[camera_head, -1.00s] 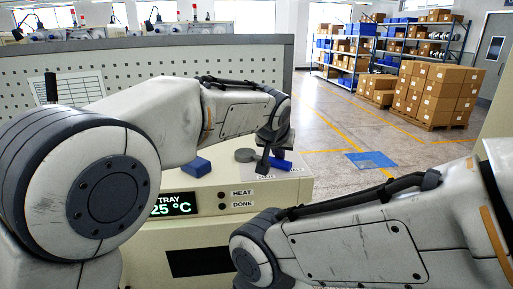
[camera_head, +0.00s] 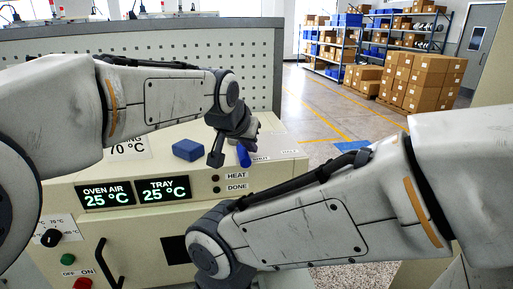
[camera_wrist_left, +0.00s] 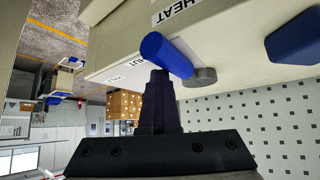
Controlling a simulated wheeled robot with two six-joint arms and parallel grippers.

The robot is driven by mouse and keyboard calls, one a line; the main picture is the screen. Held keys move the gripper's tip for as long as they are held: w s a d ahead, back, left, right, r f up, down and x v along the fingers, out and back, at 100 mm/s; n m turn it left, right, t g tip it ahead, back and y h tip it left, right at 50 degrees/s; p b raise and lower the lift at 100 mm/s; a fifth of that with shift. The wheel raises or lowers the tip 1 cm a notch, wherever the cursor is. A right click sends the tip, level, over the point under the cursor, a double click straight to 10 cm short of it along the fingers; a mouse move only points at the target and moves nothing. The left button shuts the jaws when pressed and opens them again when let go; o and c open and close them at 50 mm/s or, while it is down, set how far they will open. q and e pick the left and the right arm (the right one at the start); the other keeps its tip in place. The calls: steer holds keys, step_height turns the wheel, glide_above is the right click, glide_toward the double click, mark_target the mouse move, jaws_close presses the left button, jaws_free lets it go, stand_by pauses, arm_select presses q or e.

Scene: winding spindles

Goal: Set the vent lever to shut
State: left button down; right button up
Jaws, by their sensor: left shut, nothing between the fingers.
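The vent lever is a blue rounded handle (camera_head: 243,156) on top of the beige oven (camera_head: 130,175), at its right end. In the left wrist view the handle (camera_wrist_left: 166,54) runs from a grey round pivot (camera_wrist_left: 203,77) out beside a label whose visible letters read "HUT" (camera_wrist_left: 136,61). My left gripper (camera_head: 215,158) is shut and empty, pointing down right beside the handle. In the left wrist view its dark fingertips (camera_wrist_left: 158,76) overlap the handle's near side; I cannot tell whether they touch. My right gripper is out of view.
A blue block (camera_head: 187,150) lies on the oven top, left of the lever. Oven displays (camera_head: 164,190), a black knob (camera_head: 51,238) and a door handle (camera_head: 107,262) are on the front. A perforated panel (camera_head: 260,70) stands behind. My right arm crosses the lower right.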

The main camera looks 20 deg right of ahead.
arm_select(q)
steer(key=shift+w+a, duration=0.1)
steer(key=shift+a, duration=0.45)
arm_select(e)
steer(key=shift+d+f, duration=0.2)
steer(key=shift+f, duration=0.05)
